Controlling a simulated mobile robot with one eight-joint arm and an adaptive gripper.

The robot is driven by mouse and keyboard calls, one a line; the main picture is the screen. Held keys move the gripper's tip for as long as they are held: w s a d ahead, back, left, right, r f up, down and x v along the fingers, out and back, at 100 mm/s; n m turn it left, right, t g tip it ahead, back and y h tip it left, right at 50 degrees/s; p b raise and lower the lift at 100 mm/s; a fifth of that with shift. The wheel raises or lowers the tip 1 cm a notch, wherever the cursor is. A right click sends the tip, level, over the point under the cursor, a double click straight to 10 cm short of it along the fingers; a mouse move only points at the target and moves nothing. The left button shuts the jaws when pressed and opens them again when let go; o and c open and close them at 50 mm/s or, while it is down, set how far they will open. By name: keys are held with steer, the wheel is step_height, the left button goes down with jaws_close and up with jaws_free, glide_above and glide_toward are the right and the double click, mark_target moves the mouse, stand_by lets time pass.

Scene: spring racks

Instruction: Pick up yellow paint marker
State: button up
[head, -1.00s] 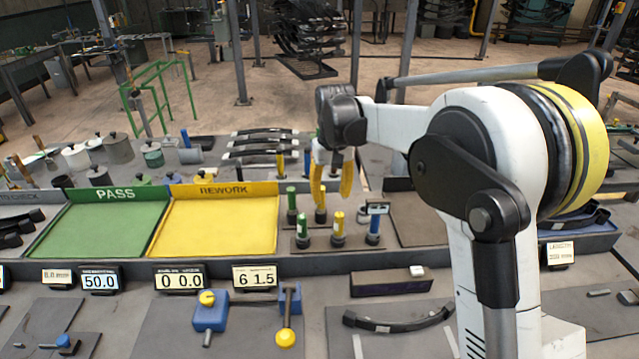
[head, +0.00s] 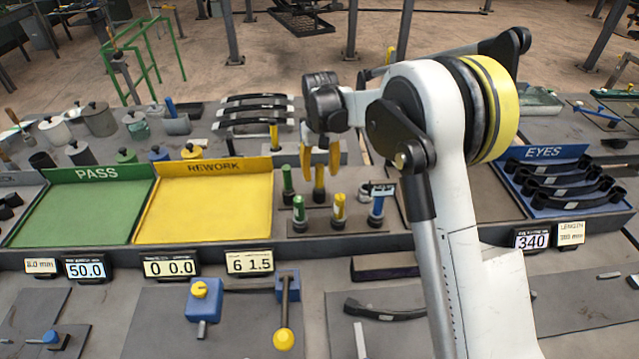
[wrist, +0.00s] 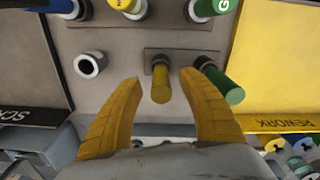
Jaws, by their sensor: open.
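Two yellow markers stand in the marker rack. The rear yellow marker (head: 319,185) is upright in its dark holder; it also shows in the wrist view (wrist: 160,84). The front yellow marker (head: 338,208) has a pale label and is cut off at the top of the wrist view (wrist: 123,4). My gripper (head: 320,172) is open, its two yellow curved fingers pointing down over the rear marker. In the wrist view my gripper (wrist: 161,78) has that marker between its fingers, with gaps on both sides.
A green marker (head: 288,180) stands close outside one finger; another green marker (head: 299,211) and a blue marker (head: 376,207) stand in front. An empty holder (wrist: 90,65) is beside the other finger. The yellow REWORK tray (head: 210,215) lies left of the rack.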

mark_target(320, 180)
step_height(320, 180, down, 4)
steer(key=shift+r, duration=0.35)
jaws_close()
